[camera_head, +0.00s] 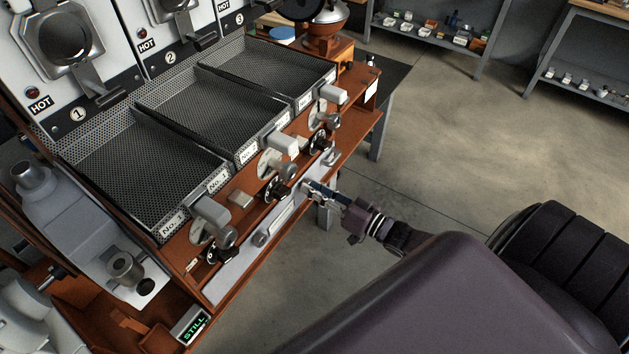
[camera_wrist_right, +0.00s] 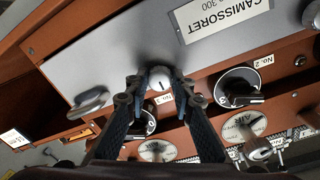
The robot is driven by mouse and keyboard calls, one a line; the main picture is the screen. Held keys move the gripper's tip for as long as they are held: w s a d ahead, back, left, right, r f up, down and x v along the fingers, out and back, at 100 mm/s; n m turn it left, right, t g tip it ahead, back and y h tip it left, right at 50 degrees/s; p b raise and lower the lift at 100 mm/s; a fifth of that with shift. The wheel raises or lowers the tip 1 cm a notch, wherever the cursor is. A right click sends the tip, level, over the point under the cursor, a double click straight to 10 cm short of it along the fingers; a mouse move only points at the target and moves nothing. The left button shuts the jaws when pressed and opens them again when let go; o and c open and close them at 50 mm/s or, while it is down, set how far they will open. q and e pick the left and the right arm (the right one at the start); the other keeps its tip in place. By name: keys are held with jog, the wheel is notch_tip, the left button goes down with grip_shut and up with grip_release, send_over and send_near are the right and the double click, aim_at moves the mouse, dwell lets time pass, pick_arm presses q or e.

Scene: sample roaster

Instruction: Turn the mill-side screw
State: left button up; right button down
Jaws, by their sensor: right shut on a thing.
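The mill-side screw (camera_wrist_right: 160,80) is a round slotted silver head on the grey front panel (camera_wrist_right: 110,62). In the right wrist view it sits between the fingertips of my right gripper (camera_wrist_right: 159,88), which is shut on it, one finger on each side. In the head view my right gripper (camera_head: 309,188) reaches the panel from the right, and its fingers hide this screw. A second screw (camera_head: 260,239) shows at the panel's other end; it also shows at the right wrist view's right edge (camera_wrist_right: 312,15). My left gripper is not in view.
A nameplate (camera_wrist_right: 225,16) lies beside the held screw, and a metal handle (camera_wrist_right: 88,103) sits on its other side. Mesh trays (camera_head: 140,185) lie above. The mill (camera_head: 325,32) stands at the far end.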

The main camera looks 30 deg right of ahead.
jog(key=shift+f, duration=0.1)
jog(key=c, duration=1.7)
grip_release()
jog(key=shift+o, duration=0.2)
jog(key=v, duration=1.2)
